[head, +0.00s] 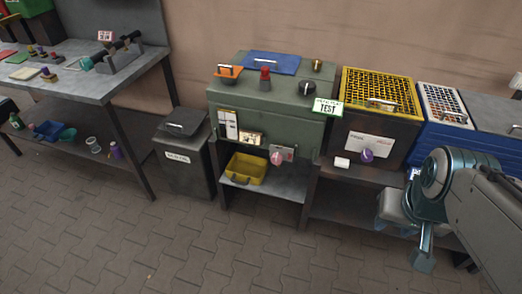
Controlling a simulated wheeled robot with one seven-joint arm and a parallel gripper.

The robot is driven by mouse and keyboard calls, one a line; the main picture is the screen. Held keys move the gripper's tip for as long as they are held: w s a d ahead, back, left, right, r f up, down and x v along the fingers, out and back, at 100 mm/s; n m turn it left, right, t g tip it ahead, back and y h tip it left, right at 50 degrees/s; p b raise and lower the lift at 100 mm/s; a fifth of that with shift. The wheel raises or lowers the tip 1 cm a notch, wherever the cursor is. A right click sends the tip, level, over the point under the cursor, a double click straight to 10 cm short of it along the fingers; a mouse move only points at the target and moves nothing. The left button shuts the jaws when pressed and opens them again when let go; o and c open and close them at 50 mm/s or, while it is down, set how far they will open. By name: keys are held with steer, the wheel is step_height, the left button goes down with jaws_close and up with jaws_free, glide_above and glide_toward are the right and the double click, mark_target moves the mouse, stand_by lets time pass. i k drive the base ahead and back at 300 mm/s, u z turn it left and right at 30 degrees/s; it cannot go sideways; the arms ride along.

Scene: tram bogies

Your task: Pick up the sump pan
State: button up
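A yellow open pan (245,169), the thing that looks most like the sump pan, stands on the lower grey shelf (272,188) of the green cabinet near the middle of the head view. It has raised walls and a small dark handle on its front side. Nothing is seen touching it except the shelf. My gripper (422,261) hangs at the lower right, well apart from the pan. Its fingers are too small and foreshortened to show whether they are open or shut, and I see nothing clearly held.
The green cabinet (270,100) overhangs the shelf. A dark lidded bin (184,155) stands left of it. A crate with a yellow grid lid (379,93) and blue boxes (458,143) stand right. A workbench (85,80) is far left. The paved floor in front is clear.

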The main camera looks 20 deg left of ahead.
mark_target(243, 169)
steer(key=u, duration=0.15)
steer(key=i, duration=0.2)
steer(key=u, duration=1.1)
steer(key=i, duration=1)
steer(key=u, duration=0.5)
